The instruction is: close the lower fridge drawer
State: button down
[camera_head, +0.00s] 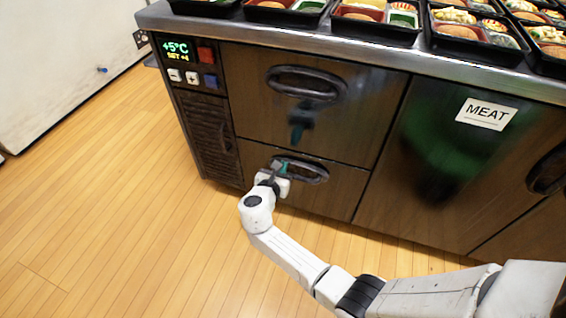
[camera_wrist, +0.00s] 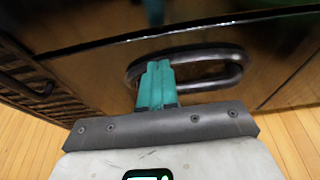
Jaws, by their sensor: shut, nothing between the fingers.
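The lower fridge drawer (camera_head: 330,190) is a dark panel with an oval black handle (camera_head: 312,174), below the upper drawer in the head view. Its front looks about flush with the cabinet; a small gap cannot be ruled out. My gripper (camera_head: 281,166) is at the left end of this handle. In the wrist view the teal fingers (camera_wrist: 157,84) are together, with nothing between them. They overlap the left part of the handle (camera_wrist: 220,68); whether they touch it is unclear.
The upper drawer (camera_head: 350,105) has a similar handle. A control panel (camera_head: 188,65) is at the left. The MEAT door (camera_head: 450,165) is at the right. Several bento trays (camera_head: 375,30) stand on the counter. Wooden floor (camera_head: 100,200) lies open at the left.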

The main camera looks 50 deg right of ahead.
jog(key=p+v, duration=0.3)
jog(key=v, duration=0.7)
jog(key=shift+w+a, duration=0.1)
jog(key=s+f+m+g+y, duration=0.2)
jog(key=s+m+g+y, duration=0.3)
jog(key=s+m, duration=0.85)
jog(key=s+a+r+m+t+y, duration=0.1)
jog(key=s+a+r+m+y, duration=0.4)
jog(key=s+a+m+y, duration=0.5)
notch_tip(320, 180, up, 24)
jog(key=s+d+n+h+p, duration=0.1)
jog(key=d+p, duration=0.1)
jog(key=p, duration=2.2)
